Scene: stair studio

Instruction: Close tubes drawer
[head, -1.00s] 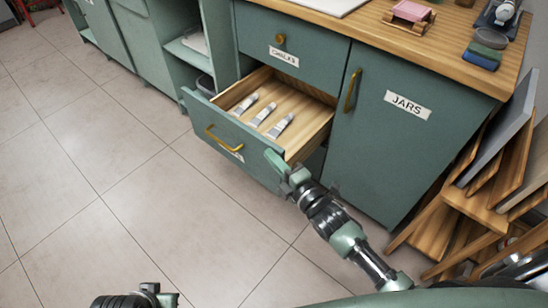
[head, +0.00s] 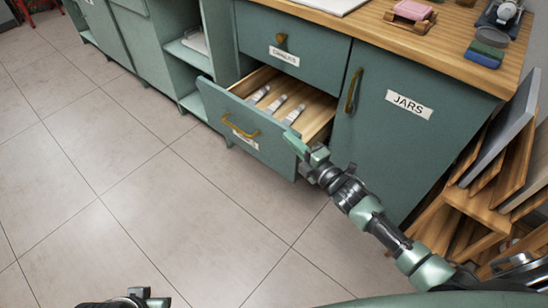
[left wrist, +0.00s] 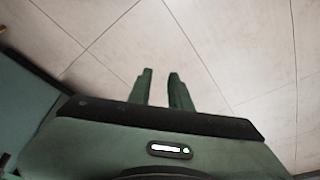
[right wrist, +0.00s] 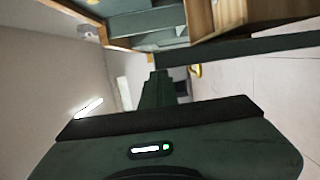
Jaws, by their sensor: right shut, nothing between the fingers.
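The tubes drawer (head: 221,112) is a green-fronted wooden drawer, partly pulled out below a shut upper drawer. It has a brass handle (head: 238,127) and a white label that my view does not let me read. Several white tubes (head: 277,104) lie inside. My right gripper (head: 294,143) is shut and empty, at the right end of the drawer front; I cannot tell if it touches. In the right wrist view its fingers (right wrist: 158,88) are together near the drawer's green edge (right wrist: 245,47). My left gripper (left wrist: 159,88) has its fingers apart, empty, over the floor.
The cupboard door labelled JARS (head: 400,125) is shut, right of the drawer. The wooden countertop (head: 440,38) holds several small items. A rack of boards (head: 500,160) stands at the right. Open shelves (head: 190,55) are to the left. The tiled floor (head: 110,150) in front is clear.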

